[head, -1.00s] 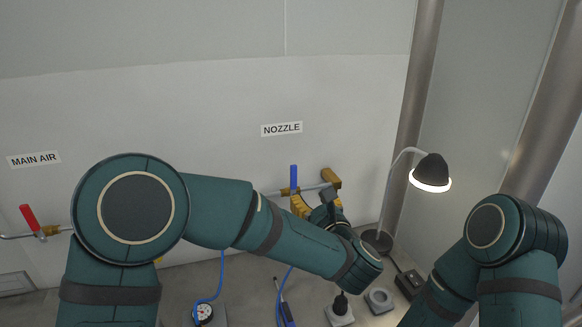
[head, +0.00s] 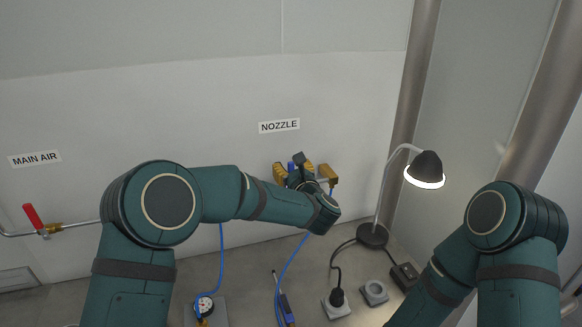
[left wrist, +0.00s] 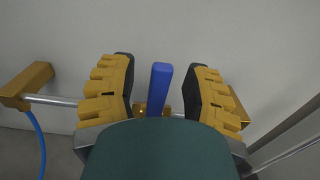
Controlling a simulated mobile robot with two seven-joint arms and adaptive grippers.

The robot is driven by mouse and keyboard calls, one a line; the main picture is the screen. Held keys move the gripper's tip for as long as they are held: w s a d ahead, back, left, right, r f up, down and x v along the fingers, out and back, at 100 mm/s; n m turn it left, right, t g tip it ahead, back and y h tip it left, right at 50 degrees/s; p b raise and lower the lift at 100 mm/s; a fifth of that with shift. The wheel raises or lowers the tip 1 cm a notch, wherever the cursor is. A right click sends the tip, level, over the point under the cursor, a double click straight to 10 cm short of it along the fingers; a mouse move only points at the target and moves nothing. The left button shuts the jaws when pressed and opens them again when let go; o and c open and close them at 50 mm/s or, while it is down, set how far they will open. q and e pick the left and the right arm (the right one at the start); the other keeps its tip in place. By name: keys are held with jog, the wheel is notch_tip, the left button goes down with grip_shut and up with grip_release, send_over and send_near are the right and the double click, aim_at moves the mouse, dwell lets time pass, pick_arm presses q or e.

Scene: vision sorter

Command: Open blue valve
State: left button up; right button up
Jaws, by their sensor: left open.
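The blue valve handle (left wrist: 160,88) stands upright on a silver pipe in the left wrist view, below the NOZZLE label (head: 279,126) on the wall. My left gripper (left wrist: 163,85) is open, with one yellow and black finger on each side of the blue handle. Gaps show between the handle and both fingers. In the head view the left gripper (head: 303,171) covers most of the valve, and only a bit of the blue handle (head: 291,166) shows. My right gripper is out of view; only the right arm shows.
A red-handled valve (head: 32,215) sits at far left under the MAIN AIR label (head: 35,158). A lit desk lamp (head: 427,168) stands right of the left gripper. A gauge (head: 204,307), blue hoses (head: 292,262), and a black plug (head: 337,297) are on the bench below.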

pick_arm(q)
grip_shut()
dwell(0.4)
